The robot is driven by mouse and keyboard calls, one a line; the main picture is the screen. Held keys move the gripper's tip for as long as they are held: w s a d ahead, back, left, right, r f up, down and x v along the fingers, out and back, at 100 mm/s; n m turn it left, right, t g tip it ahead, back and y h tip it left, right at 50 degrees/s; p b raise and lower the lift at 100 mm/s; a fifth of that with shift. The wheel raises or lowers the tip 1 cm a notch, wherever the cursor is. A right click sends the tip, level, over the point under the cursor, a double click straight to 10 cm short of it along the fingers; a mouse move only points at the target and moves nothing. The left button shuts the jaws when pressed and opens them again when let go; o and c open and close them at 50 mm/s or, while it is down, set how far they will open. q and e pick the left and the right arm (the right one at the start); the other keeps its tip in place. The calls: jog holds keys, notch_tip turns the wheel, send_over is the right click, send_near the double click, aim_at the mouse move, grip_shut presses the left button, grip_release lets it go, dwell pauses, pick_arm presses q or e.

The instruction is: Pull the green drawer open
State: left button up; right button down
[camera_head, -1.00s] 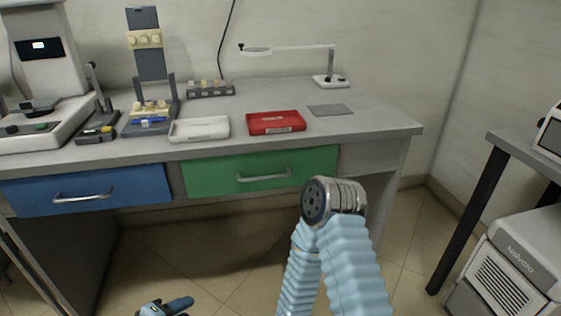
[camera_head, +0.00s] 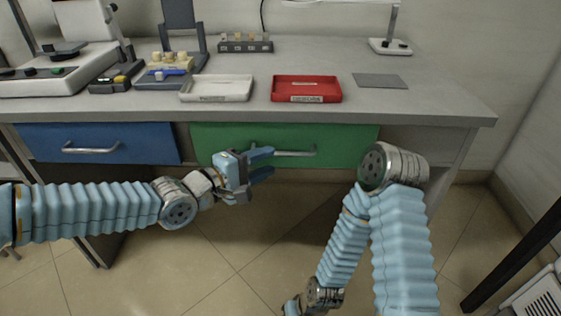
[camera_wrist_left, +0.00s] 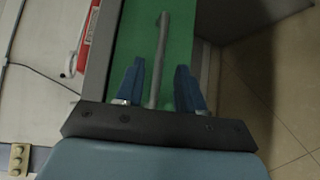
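The green drawer (camera_head: 340,146) sits shut under the desk top, with a grey bar handle (camera_head: 296,153) on its front. My left gripper (camera_head: 268,163) is open in front of the drawer, at the left part of the handle. In the left wrist view the handle (camera_wrist_left: 161,55) runs between the two blue fingers (camera_wrist_left: 160,84), with a gap on each side. The left end of the handle is hidden by the gripper in the head view. My right arm hangs at the lower right, and its gripper fingers are not visible.
A blue drawer (camera_head: 130,143) with its own handle is to the left. On the desk (camera_head: 440,103) stand a white tray (camera_head: 217,88), a red tray (camera_head: 306,89) and a lamp (camera_head: 391,45).

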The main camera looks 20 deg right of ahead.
pick_arm(q)
jog(key=x, duration=0.5)
grip_shut()
dwell(0.3)
